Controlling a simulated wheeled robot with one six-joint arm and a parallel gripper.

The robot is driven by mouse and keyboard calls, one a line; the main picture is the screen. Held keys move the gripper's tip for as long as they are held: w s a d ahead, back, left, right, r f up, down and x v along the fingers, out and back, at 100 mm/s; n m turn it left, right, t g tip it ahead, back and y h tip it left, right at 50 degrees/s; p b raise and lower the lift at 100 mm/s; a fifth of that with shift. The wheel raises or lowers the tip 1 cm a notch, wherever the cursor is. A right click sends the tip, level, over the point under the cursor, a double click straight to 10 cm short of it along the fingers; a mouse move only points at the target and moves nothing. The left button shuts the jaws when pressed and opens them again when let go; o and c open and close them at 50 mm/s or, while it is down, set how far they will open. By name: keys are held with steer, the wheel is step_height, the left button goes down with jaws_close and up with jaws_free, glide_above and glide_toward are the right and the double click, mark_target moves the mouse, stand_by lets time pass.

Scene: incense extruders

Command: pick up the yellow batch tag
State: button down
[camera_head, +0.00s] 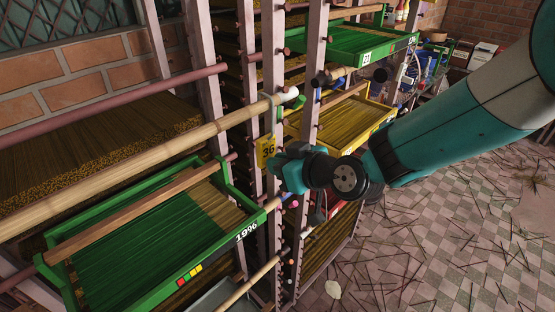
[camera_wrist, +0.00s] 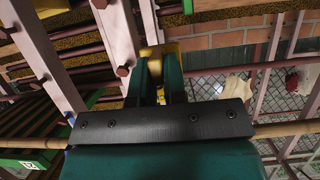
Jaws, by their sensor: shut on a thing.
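The yellow batch tag (camera_head: 265,147), marked 36, is in front of a pale rack post at the middle of the head view. My gripper (camera_head: 275,162) is at its lower right edge, shut on it. In the wrist view, the tag (camera_wrist: 158,49) shows as a yellow strip at the tips of my gripper (camera_wrist: 158,68). The two fingers are close together, and they hide part of the tag. I cannot tell whether the tag still touches the post.
A green tray (camera_head: 160,250) of incense sticks, marked 19%, is at lower left. A yellow tray (camera_head: 335,120) and a green tray (camera_head: 340,42) are in the rack behind. A bamboo pole (camera_head: 150,150) crosses near the tag. Loose sticks litter the tiled floor (camera_head: 430,220).

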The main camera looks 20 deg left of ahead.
steer(key=shift+s+d+r+b, duration=0.9)
steer(key=shift+s+r+b, duration=0.55)
steer(key=shift+s+r, duration=4.6)
steer(key=s+d+f+b, duration=0.1)
steer(key=s+d+b, duration=0.1)
steer(key=s+d, duration=0.3)
steer(key=shift+d+f, duration=0.4)
steer(key=shift+d, duration=1.3)
